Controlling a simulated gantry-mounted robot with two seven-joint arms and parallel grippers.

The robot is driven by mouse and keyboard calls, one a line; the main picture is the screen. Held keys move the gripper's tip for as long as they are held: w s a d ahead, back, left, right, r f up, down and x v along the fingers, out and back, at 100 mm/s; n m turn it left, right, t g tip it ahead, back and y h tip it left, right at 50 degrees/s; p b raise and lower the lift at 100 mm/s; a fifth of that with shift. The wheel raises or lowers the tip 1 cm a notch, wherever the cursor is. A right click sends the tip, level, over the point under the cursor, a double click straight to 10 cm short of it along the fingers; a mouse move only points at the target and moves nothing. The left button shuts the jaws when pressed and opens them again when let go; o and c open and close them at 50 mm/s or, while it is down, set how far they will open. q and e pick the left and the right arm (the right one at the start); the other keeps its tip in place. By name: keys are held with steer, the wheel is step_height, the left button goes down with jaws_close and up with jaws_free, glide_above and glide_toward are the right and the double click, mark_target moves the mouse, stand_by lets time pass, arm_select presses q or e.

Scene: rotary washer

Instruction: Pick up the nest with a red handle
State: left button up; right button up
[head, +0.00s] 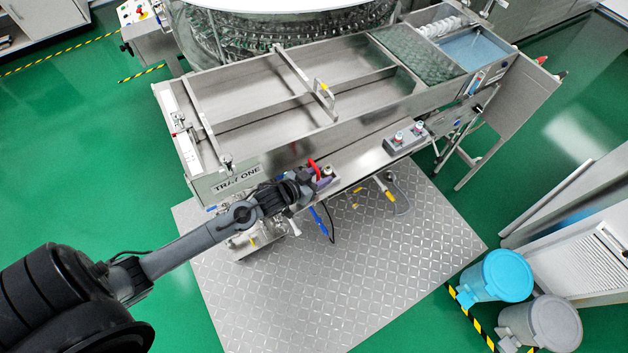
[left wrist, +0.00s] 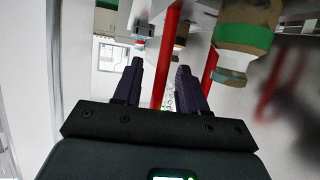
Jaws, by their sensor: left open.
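The red handle of the nest (head: 314,168) shows as a small red arc at the front ledge of the washer, just beyond my left gripper (head: 316,182). In the left wrist view, a red bar (left wrist: 168,50) runs down between the two dark fingers of my left gripper (left wrist: 158,78), which are apart. I cannot tell whether the fingers touch it. Another red bar (left wrist: 211,62) stands to the right of the fingers. The nest's body is mostly hidden behind my gripper in the head view. My right gripper is not in view.
The steel trough (head: 258,128) marked TRAY ONE lies beyond the ledge. A button box (head: 406,140) sits to the right on the ledge. In the left wrist view, a white and tan part with a green band (left wrist: 243,38) is close by on the right. Diamond-plate flooring (head: 330,280) lies below.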

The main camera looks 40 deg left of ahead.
arm_select(q)
steer(key=shift+w+d+f, duration=0.1)
steer(key=shift+w+f, duration=0.15)
steer(key=shift+w, duration=0.4)
jaws_close()
stand_by(1.0)
